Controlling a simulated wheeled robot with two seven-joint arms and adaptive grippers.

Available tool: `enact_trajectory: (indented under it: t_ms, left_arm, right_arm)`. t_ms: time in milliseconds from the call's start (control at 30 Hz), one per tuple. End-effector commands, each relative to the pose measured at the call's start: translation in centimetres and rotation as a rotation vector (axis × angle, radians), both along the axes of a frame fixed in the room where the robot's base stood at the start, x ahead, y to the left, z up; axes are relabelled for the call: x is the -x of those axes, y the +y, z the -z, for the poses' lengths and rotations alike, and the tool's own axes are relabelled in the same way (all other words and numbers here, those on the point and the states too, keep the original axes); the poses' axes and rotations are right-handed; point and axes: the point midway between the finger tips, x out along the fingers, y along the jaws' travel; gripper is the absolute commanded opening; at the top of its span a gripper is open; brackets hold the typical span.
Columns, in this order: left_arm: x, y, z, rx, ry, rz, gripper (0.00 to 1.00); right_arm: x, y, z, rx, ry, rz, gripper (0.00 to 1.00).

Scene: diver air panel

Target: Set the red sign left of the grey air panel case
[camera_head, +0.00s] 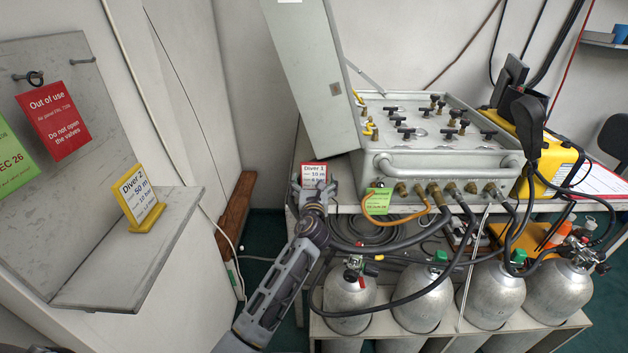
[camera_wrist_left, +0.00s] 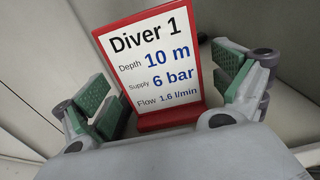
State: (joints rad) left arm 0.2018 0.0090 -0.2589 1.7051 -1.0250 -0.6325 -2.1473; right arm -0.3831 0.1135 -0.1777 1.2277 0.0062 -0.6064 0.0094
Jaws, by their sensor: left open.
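The red-framed Diver 1 sign (camera_head: 313,172) stands upright on the left end of the bench, left of the grey air panel case (camera_head: 450,160) and in front of its raised lid (camera_head: 310,80). My left gripper (camera_head: 315,193) is at the sign from the front and hides its lower part. In the left wrist view the sign (camera_wrist_left: 155,62) stands between the two green-padded fingers of the open gripper (camera_wrist_left: 166,98). Gaps show beside the sign, mainly on its right. My right gripper is not in view.
A yellow Diver 2 sign (camera_head: 138,197) stands on a grey shelf (camera_head: 150,250) at left. A red out-of-use tag (camera_head: 53,120) hangs above it. A green tag (camera_head: 377,201) and hoses hang before the case. Several gas cylinders (camera_head: 350,300) stand below.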

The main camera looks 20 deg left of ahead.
Motion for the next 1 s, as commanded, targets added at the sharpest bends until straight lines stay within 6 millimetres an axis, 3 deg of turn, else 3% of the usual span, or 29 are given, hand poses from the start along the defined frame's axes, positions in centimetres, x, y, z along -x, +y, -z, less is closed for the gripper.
enact_trajectory:
  t_ms: [267, 733, 1000]
  left_arm:
    - [2.7, -0.8, 0.0, 0.0, 0.001, 0.001, 0.96]
    - [7.5, -2.2, 0.0, 0.0, 0.0, 0.001, 0.96]
    - [9.8, -2.8, 0.0, 0.0, 0.0, 0.001, 0.96]
  right_arm:
    - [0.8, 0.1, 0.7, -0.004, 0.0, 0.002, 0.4]
    - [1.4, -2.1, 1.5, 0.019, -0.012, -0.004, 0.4]
    - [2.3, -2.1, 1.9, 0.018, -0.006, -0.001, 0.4]
